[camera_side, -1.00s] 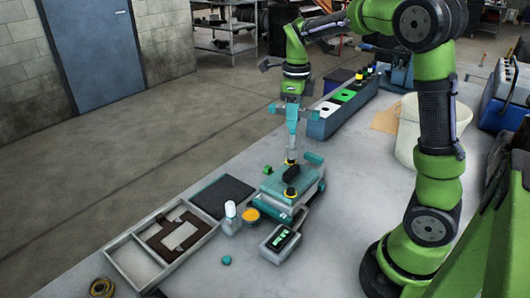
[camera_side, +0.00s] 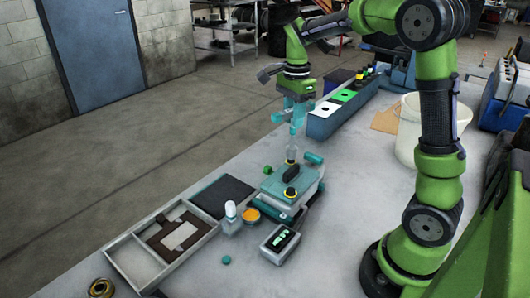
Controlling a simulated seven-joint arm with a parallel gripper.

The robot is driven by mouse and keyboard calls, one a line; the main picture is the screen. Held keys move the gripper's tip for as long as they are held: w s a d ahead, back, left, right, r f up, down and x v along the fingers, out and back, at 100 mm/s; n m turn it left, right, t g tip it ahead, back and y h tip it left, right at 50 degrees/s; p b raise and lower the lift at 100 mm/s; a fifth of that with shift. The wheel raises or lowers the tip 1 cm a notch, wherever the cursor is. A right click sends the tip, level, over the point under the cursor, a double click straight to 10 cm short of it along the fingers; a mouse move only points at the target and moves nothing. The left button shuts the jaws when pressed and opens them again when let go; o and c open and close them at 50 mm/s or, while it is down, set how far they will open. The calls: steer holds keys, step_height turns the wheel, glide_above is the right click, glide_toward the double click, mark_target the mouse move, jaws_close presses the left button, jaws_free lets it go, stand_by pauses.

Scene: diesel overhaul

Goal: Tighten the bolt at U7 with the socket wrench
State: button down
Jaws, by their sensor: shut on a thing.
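My gripper (camera_side: 297,117) points down above the teal engine block (camera_side: 290,189) and is shut on the teal socket wrench (camera_side: 297,125). I cannot tell whether the socket touches a bolt, and the label U7 is not readable. A small box with a green display (camera_side: 281,241) sits in front of the block.
A divided grey tray (camera_side: 165,243) with brown gasket-like parts lies left of the block. A white-topped bottle (camera_side: 230,210) and an orange-topped tin (camera_side: 250,215) stand between them. A long bin row (camera_side: 325,122) is behind, and a white bucket (camera_side: 407,140) stands right.

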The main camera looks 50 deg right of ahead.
steer(key=n, duration=0.6)
steer(key=shift+n, duration=0.3)
steer(key=n, duration=1.4)
steer(key=shift+n, duration=0.4)
steer(key=shift+f, duration=0.1)
